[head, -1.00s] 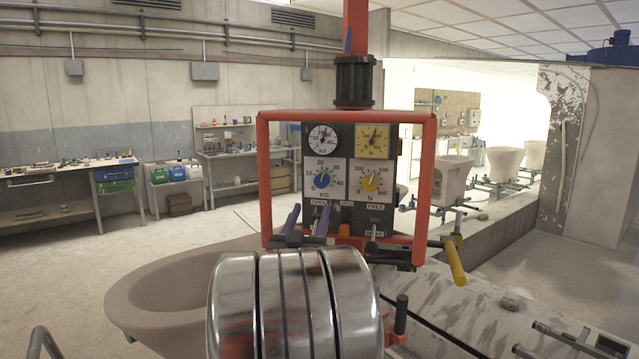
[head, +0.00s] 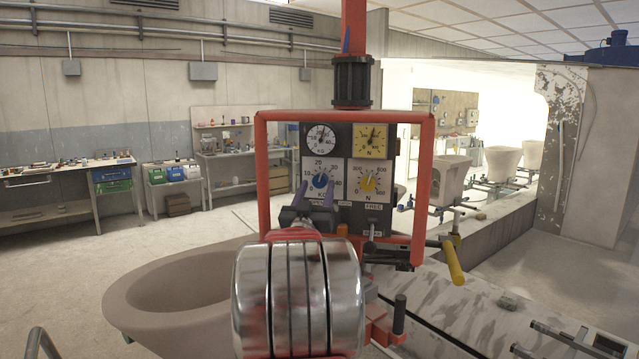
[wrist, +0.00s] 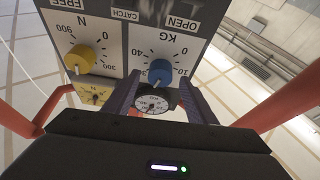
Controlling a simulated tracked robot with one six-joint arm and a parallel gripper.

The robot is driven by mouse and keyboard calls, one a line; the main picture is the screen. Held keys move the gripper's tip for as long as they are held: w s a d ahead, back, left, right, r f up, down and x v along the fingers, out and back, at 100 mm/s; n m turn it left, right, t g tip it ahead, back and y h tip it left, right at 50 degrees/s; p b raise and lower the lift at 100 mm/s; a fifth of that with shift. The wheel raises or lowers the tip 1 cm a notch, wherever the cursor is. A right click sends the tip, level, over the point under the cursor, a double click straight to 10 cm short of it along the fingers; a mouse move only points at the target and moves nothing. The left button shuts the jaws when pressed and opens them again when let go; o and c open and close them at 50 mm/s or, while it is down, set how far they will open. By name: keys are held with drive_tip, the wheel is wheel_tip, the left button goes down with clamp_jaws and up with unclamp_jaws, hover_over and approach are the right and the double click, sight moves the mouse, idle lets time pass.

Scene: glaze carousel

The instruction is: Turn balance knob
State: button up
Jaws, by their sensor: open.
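The control panel (head: 346,190) stands upright inside a red tube frame. Its blue knob (head: 320,181) sits at the centre of the KG dial, and its yellow knob (head: 368,183) at the centre of the N dial on the right. No label that I can read says "balance". My gripper (head: 309,204) is open and empty in front of the panel, just below the blue knob. In the upside-down wrist view, the blue knob (wrist: 159,72) shows between the two dark fingers of my gripper (wrist: 159,84); contact cannot be told. The yellow knob (wrist: 81,58) is left of the fingers there.
A white gauge (head: 319,137) and a yellow gauge (head: 370,140) sit above the dials. Red frame tubes (head: 262,180) stand close on both sides of the panel. A yellow-handled lever (head: 453,263) sticks out at lower right. A beige basin (head: 185,290) lies at lower left.

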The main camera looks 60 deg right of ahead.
sight(319, 182)
drive_tip(key=shift+x, duration=1.85)
drive_tip(key=shift+c, duration=0.4)
drive_tip(key=c, duration=1)
drive_tip(key=shift+o, duration=0.2)
